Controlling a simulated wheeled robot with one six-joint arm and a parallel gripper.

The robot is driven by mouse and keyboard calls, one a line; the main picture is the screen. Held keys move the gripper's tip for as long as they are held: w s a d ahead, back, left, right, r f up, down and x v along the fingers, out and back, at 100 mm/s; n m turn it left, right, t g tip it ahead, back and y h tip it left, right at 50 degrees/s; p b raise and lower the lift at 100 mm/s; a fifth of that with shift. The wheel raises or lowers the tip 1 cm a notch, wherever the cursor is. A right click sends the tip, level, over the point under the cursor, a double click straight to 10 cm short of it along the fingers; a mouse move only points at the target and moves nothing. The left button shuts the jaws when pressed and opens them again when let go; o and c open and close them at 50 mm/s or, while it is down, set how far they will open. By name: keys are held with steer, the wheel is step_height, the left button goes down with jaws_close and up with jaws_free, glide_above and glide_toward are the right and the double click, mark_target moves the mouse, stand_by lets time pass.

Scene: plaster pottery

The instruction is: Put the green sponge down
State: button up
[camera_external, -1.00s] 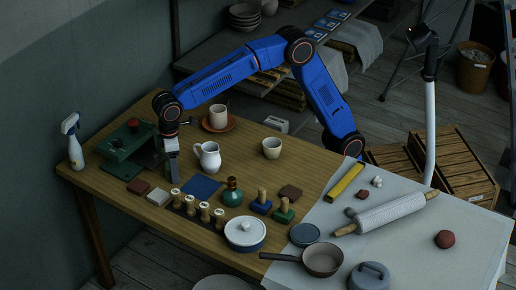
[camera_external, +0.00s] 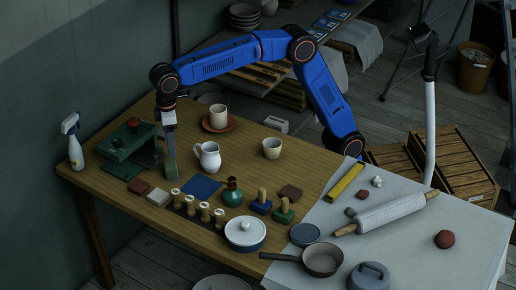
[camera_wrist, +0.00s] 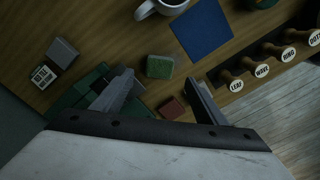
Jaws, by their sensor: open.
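The green sponge (camera_external: 171,170) stands on the wooden table, right of the green press-like device and left of the white jug. In the wrist view the sponge (camera_wrist: 160,67) shows as a small green block with a paler side, in the gap between my two fingers and apart from both. My gripper (camera_external: 169,135) is above the sponge in the external view, its fingers pointing down. In the wrist view my gripper (camera_wrist: 159,77) is open and empty, with a finger on each side.
Nearby are the green device (camera_external: 127,140), a brown-red block (camera_external: 139,186), a cream block (camera_external: 157,196), a blue square (camera_external: 201,187), the white jug (camera_external: 208,157) and a row of stamps (camera_external: 191,204). A spray bottle (camera_external: 73,143) stands at the left edge.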

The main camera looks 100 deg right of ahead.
steer(key=s+d+r+t, duration=0.1)
steer(key=s+d+r, duration=0.1)
steer(key=s+d, duration=0.7)
steer(key=s+d+r+t, duration=0.15)
steer(key=s+d, duration=0.35)
steer(key=s, duration=0.8)
steer(key=s+d+f, duration=0.2)
steer(key=s+f, duration=0.3)
steer(key=s, duration=0.4)
steer(key=s+d+f+t, duration=0.1)
steer(key=s+d+f, duration=0.2)
steer(key=s, duration=0.6)
steer(key=s+d+f+t, duration=0.1)
steer(key=s+d+f, duration=0.1)
steer(key=s+f, duration=0.5)
steer(key=shift+s+d, duration=0.25)
steer(key=shift+s, duration=0.7)
